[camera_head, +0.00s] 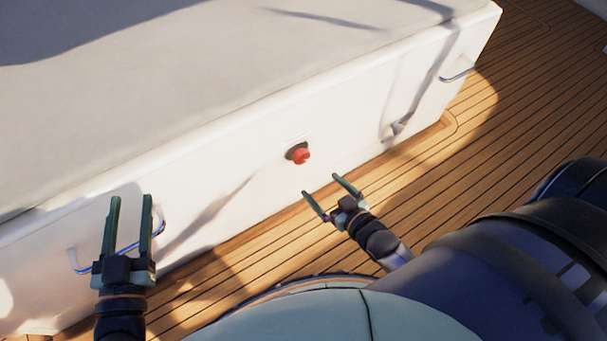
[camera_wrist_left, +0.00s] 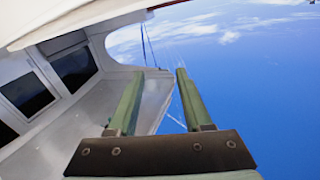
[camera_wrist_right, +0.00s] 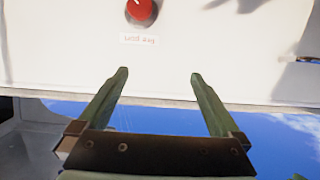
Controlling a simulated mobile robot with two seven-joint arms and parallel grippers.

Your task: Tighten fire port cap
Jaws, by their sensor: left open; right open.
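The red fire port cap (camera_head: 301,156) sits in a dark round mount on the white front wall of the hatch (camera_head: 235,172). In the right wrist view the cap (camera_wrist_right: 140,10) is at the top edge, partly cut off, with a small label (camera_wrist_right: 139,39) by it. My right gripper (camera_head: 319,188) is open and empty, below and slightly right of the cap and apart from it. It also shows in the right wrist view (camera_wrist_right: 159,75). My left gripper (camera_head: 130,200) is open and empty in front of the wall at the left, far from the cap. It also shows in the left wrist view (camera_wrist_left: 157,75).
A blue-tinted metal handle (camera_head: 75,262) is on the wall behind my left gripper. Another handle (camera_head: 457,76) is at the wall's right end. The wooden plank deck (camera_head: 470,140) runs along the wall's foot. The wall around the cap is clear.

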